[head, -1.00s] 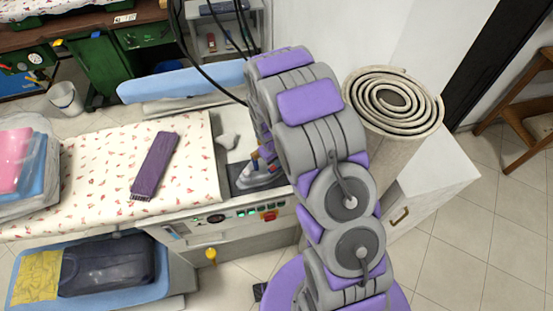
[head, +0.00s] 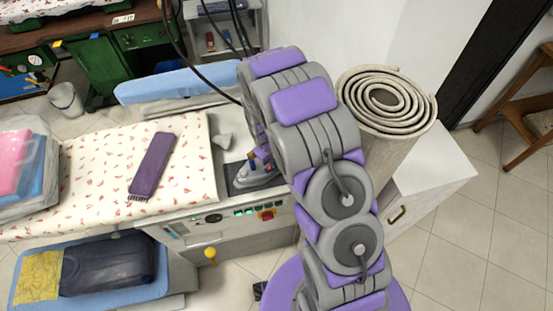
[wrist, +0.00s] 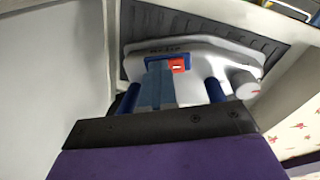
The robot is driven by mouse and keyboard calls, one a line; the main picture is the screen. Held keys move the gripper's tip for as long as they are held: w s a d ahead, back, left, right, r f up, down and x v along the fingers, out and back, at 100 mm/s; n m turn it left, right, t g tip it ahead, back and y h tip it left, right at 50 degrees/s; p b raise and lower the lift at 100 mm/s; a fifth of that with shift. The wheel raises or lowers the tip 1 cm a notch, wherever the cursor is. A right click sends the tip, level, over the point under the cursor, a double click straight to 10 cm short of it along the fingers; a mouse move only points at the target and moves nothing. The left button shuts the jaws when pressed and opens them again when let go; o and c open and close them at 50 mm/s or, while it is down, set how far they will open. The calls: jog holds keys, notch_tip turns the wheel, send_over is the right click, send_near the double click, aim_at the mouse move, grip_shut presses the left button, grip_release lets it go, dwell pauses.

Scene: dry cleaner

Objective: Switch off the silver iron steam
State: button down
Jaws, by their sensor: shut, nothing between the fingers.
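The silver iron (head: 250,176) rests on a dark pad (head: 236,187) at the right end of the ironing table. In the wrist view the iron (wrist: 222,60) fills the upper middle, and a red switch (wrist: 178,65) in a blue frame shows on it. My gripper (wrist: 160,66) is shut and empty. Its fingertips overlap the left part of the switch in the picture; I cannot tell whether they touch it. Blue posts stand on either side of the fingers. In the head view my arm hides most of the gripper.
A purple brush (head: 152,165) lies on the flowered ironing cloth (head: 85,170). The table's front panel has green lights and a red switch (head: 266,214). A rolled rug (head: 385,100) stands right of my arm, by a white cabinet (head: 430,180). Black cables hang behind the arm.

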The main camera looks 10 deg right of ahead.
jog(key=shift+s+a+f, duration=0.2)
jog(key=shift+s+f, duration=0.15)
jog(key=shift+s, duration=0.15)
jog(key=shift+s+a, duration=0.1)
jog(key=shift+a, duration=0.25)
jog(key=shift+a+r, duration=0.2)
jog(key=shift+a, duration=0.1)
jog(key=shift+w+r, duration=0.2)
jog(key=shift+r, duration=0.1)
notch_tip(320, 180, up, 13)
jog(key=a+p, duration=0.1)
jog(key=p, duration=0.1)
jog(key=shift+s+r, duration=0.15)
jog(key=shift+s, duration=0.1)
